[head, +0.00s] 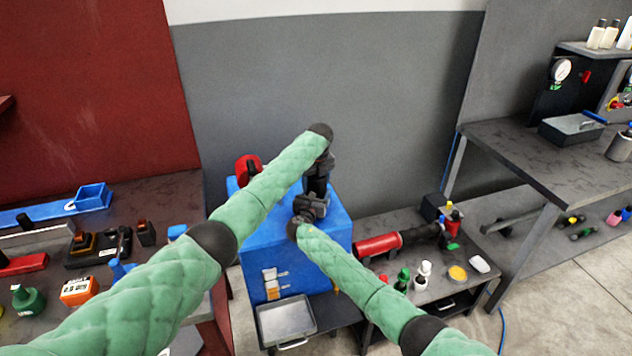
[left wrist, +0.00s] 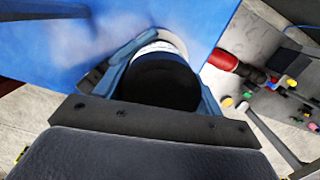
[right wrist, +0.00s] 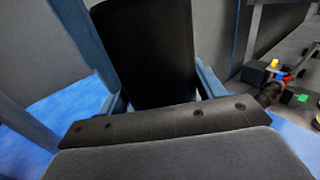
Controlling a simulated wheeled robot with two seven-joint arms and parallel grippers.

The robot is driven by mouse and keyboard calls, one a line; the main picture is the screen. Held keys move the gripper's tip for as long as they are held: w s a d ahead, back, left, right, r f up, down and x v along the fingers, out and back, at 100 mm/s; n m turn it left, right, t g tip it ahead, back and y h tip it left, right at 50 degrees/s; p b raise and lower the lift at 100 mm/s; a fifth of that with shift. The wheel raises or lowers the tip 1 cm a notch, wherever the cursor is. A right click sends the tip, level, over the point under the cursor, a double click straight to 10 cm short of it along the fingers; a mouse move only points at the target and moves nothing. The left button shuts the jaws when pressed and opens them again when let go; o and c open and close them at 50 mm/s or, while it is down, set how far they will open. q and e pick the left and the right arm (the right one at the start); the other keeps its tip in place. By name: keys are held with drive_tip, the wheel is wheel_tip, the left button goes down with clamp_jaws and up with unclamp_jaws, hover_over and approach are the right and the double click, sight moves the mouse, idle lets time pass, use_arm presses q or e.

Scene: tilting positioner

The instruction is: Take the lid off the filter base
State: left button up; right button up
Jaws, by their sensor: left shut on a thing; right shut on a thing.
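A dark cylinder stands above the blue cabinet top in the head view. My left gripper (head: 322,165) comes down from above and is shut on the lid. In the left wrist view the lid (left wrist: 165,82) is a round black piece between the fingers, with a white band at its far side. My right gripper (head: 314,206) is lower, just below the left one, and shut on the filter base. In the right wrist view the base (right wrist: 147,50) is a black upright body between the fingers. My grippers hide much of both parts, and I cannot tell whether they touch.
The blue cabinet (head: 258,262) has a red object (head: 247,167) at its back left. A bench with bottles and a red cylinder (head: 378,246) is to the right. A cluttered bench with a blue bin (head: 93,197) is to the left. A grey wall stands behind.

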idle(0.6)
use_arm(q)
drive_tip(key=o, duration=1.1)
drive_tip(key=shift+r, duration=0.1)
drive_tip(key=shift+r, duration=2.15)
use_arm(e)
drive_tip(key=o, duration=2)
drive_tip(key=shift+c, duration=0.2)
